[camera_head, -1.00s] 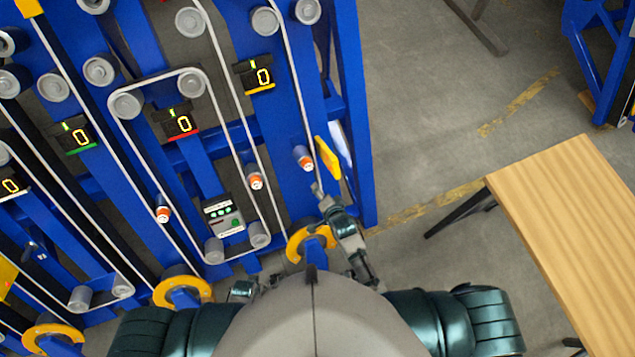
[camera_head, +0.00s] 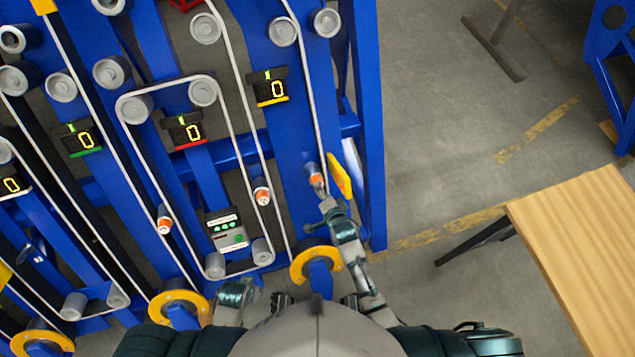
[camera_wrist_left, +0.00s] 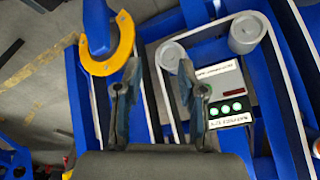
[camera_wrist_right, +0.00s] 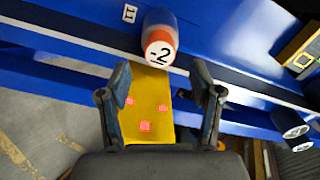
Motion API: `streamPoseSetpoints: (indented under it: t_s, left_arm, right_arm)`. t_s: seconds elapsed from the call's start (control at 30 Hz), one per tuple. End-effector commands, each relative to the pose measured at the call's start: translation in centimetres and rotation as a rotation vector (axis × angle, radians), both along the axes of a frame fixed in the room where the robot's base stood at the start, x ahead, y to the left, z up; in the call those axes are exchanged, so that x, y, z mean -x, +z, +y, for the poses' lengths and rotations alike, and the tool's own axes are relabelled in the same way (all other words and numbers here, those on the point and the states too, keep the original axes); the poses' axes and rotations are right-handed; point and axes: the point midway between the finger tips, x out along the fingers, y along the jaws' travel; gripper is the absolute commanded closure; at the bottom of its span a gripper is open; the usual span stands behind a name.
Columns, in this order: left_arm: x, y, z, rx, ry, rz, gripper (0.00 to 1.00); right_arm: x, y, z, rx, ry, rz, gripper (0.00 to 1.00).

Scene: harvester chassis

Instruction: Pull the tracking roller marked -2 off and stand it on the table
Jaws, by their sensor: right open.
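The tracking roller marked -2 (camera_wrist_right: 159,50) has an orange band and a white face, and sits on the blue chassis beside a label reading 11. It also shows in the head view (camera_head: 315,179), at the tip of my right gripper. My right gripper (camera_wrist_right: 160,85) is open and empty, its fingers pointing at the roller, which lies just beyond and between the fingertips. My left gripper (camera_wrist_left: 158,78) is open and empty, in front of the chassis near the control box. The wooden table (camera_head: 590,225) stands at the right in the head view.
A yellow plate (camera_wrist_right: 145,110) with red marks lies under my right fingers. Two other orange-banded rollers (camera_head: 262,196) (camera_head: 165,226) sit along the belts. A control box with green lights (camera_head: 227,232) is to the left. Open floor lies between chassis and table.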

Motion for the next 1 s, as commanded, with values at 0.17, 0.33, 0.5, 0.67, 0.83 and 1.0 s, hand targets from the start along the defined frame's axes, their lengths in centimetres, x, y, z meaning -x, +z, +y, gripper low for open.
streamPoseSetpoints:
  t_s: [0.17,0.33,0.5,0.67,0.83,1.0]
  left_arm:
    - [0.3,2.8,0.1,0.001,0.003,-0.008,0.60]
    - [-1.5,4.6,-0.5,0.023,-0.002,-0.110,0.60]
    - [-3.3,6.6,-1.1,0.049,-0.008,-0.223,0.60]
    - [-5.6,7.7,-1.9,0.078,-0.014,-0.347,0.60]
    - [-8.2,8.6,-2.8,0.112,-0.020,-0.491,0.60]
    - [-10.5,9.7,-3.7,0.145,-0.026,-0.623,0.60]
  right_arm:
    - [-0.9,-0.9,0.3,0.001,0.000,0.002,0.35]
    - [-2.0,-1.7,0.7,0.000,0.001,0.003,0.35]
    - [-3.1,-2.4,1.1,0.001,0.001,0.003,0.35]
    - [-3.9,-2.7,1.3,0.001,0.001,0.002,0.35]
    - [-4.6,-3.0,1.5,0.001,0.001,0.001,0.35]
    - [-5.3,-3.4,1.7,0.001,0.001,0.002,0.35]
